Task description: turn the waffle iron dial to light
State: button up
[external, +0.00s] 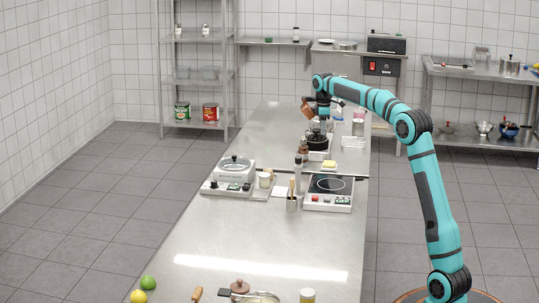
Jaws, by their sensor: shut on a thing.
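A dark round appliance that looks like the waffle iron (318,142) stands on the steel worktop, toward its far end, on a pale base. My arm reaches over from the right, and my gripper (322,124) points straight down at this appliance. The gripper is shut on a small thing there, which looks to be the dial. The fingertips and the dial are too small and too covered to make out, so the dial's setting cannot be read.
The long worktop (262,236) is clear in its near middle. A hob (329,187), a lidded appliance (235,170) and several bottles stand nearer than the gripper. A copper-coloured thing (306,110) is close to its left. A white tray (354,142) lies to the right.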

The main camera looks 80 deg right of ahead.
jog(key=m, duration=0.6)
jog(key=shift+m, duration=0.4)
dwell(0.3)
jog(key=o, duration=1)
jog(key=shift+c, duration=0.2)
jog(key=shift+r, duration=0.1)
notch_tip(320, 180, up, 17)
dwell(0.5)
